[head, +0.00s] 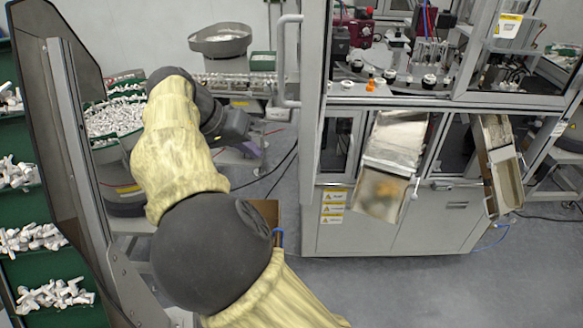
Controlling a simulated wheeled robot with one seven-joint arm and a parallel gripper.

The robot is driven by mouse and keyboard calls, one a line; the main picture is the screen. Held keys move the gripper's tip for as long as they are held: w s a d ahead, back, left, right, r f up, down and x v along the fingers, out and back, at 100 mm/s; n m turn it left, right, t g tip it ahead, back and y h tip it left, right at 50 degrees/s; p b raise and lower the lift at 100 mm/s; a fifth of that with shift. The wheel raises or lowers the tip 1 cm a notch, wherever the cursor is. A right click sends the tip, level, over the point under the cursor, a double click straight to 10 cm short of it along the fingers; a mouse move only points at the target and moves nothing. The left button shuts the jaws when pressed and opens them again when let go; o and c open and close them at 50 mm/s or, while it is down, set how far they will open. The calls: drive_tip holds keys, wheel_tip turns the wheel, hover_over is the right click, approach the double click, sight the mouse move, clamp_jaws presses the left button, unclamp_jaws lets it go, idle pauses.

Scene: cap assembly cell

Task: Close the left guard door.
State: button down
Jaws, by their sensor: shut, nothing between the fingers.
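The left guard door (312,110) of the machine is seen almost edge-on as a tall, narrow grey panel at the left front of the cell, standing open. Its grey bar handle (283,62) sticks out to the left. Behind the door, the left opening shows the machine's inside. My gripper (238,130) is at the dark end of my arm, left of the door and below the handle, apart from both in the picture. It is shut and empty; its fingertips are hard to make out.
A parts bowl (220,40) and a feeder with white parts (115,118) stand behind my arm at left. Green trays (50,295) of white parts line the left edge. Two chutes (385,195) (497,165) jut from the machine front. Grey floor (400,285) before the machine is clear.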

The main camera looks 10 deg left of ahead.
drive_tip(key=w+d+f+p, duration=0.3)
drive_tip(key=w+d+f, duration=0.1)
drive_tip(key=d+f, duration=0.3)
drive_tip(key=shift+d+f, duration=0.25)
drive_tip(key=shift+d, duration=0.25)
drive_tip(key=shift+w+d, duration=0.1)
drive_tip(key=shift+d, duration=0.05)
